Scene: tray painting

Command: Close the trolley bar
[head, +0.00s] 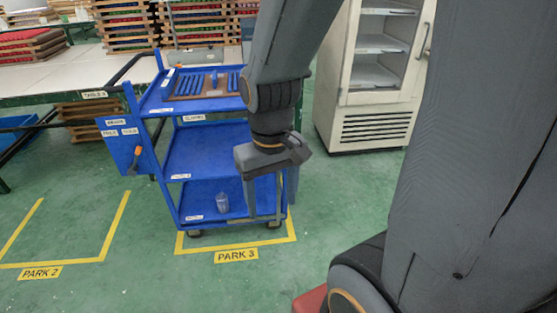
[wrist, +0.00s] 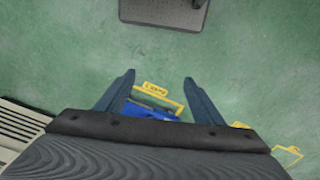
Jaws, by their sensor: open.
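The blue trolley (head: 205,150) has three shelves and stands inside the PARK 3 yellow outline. A thin grey piece (head: 262,218), possibly the bar, shows at its lower right, partly behind my gripper; I cannot tell whether it is open. My gripper (head: 271,208) points down, open and empty, in front of the trolley's right side. In the wrist view, my gripper (wrist: 159,76) has its fingers wide apart with nothing between them. A blue part of the trolley (wrist: 150,112) shows beyond them, mostly hidden by the gripper body. I cannot see any contact.
A blue side panel (head: 130,145) with an orange handle hangs at the trolley's left. A clear bottle (head: 222,203) stands on the bottom shelf, and a tray (head: 203,85) lies on top. A white cabinet (head: 374,128) stands behind right. Green floor is free in front and at PARK 2.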

